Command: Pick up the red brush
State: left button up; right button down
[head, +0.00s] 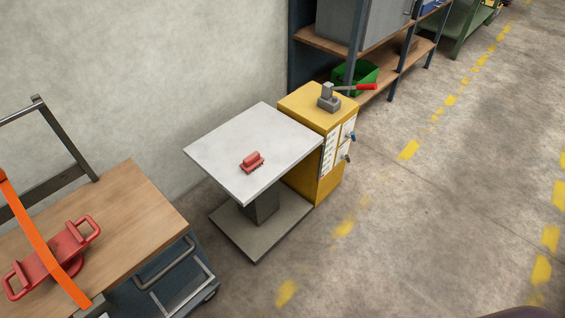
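A small red object (252,161), which looks like the red brush, lies on the grey-white top of a pedestal table (225,145). It sits near the middle of the top, towards the front edge, and nothing touches it from above. Its fine shape is too small to tell. Neither of my grippers shows in the head view.
A yellow cabinet (300,185) with a red-handled tool (328,99) stands against the table's right side. A wooden-topped cart (135,200) with a red two-handled object (45,265) and orange strap is at left. Shelving (318,41) stands behind. Open floor (430,220) lies right.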

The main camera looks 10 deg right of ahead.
aim_at(253, 160)
jog(key=i+l+u, duration=0.1)
jog(key=u, duration=1.3)
jog(key=l+u, duration=0.25)
jog(key=l, duration=0.2)
jog(key=l+u, duration=0.25)
jog(key=l, duration=0.15)
jog(key=k+l+u, duration=0.1)
jog(key=l+u, duration=0.2)
jog(key=l, duration=0.15)
jog(key=k+l+u, duration=0.1)
jog(key=l+u, duration=0.15)
jog(key=l, duration=0.15)
jog(key=k+l+u, duration=0.25)
jog(key=l, duration=0.15)
jog(key=l+u, duration=0.25)
jog(key=l, duration=0.15)
jog(key=k, duration=0.05)
